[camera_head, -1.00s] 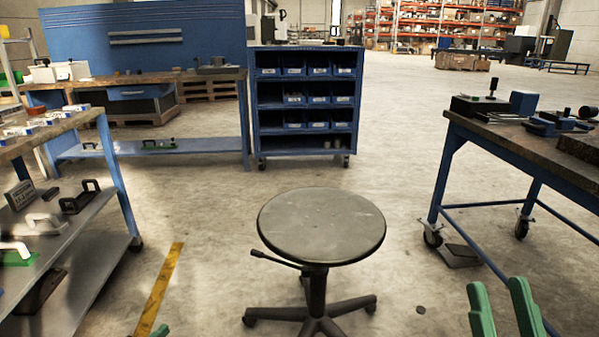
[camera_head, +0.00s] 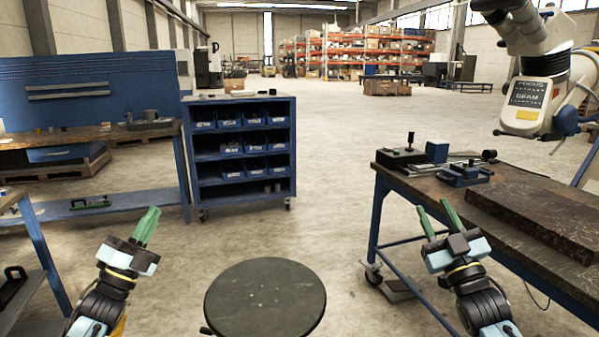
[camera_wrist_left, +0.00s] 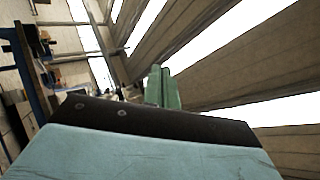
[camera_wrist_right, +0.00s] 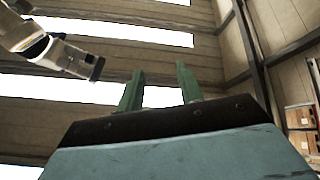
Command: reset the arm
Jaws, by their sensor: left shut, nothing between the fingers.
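The white microscope arm (camera_head: 535,90) hangs at the upper right of the head view, its head marked "FOCUS" and "BEAM", above the right-hand workbench. A white jointed piece of it (camera_wrist_right: 62,57) shows at the upper left of the right wrist view. My left gripper (camera_head: 148,226) is at the lower left, raised, its green fingers together and empty, far from the microscope. My right gripper (camera_head: 437,220) is at the lower right by the workbench's near side, fingers apart and empty, below and left of the microscope head. Both grippers also show in their wrist views.
A round stool (camera_head: 265,298) stands in front of me between my arms. The blue-framed workbench (camera_head: 400,187) at right carries a joystick box (camera_head: 402,156), a blue device (camera_head: 465,174) and a dark slab (camera_head: 540,212). A blue bin shelf (camera_head: 243,150) stands behind. Floor between is open.

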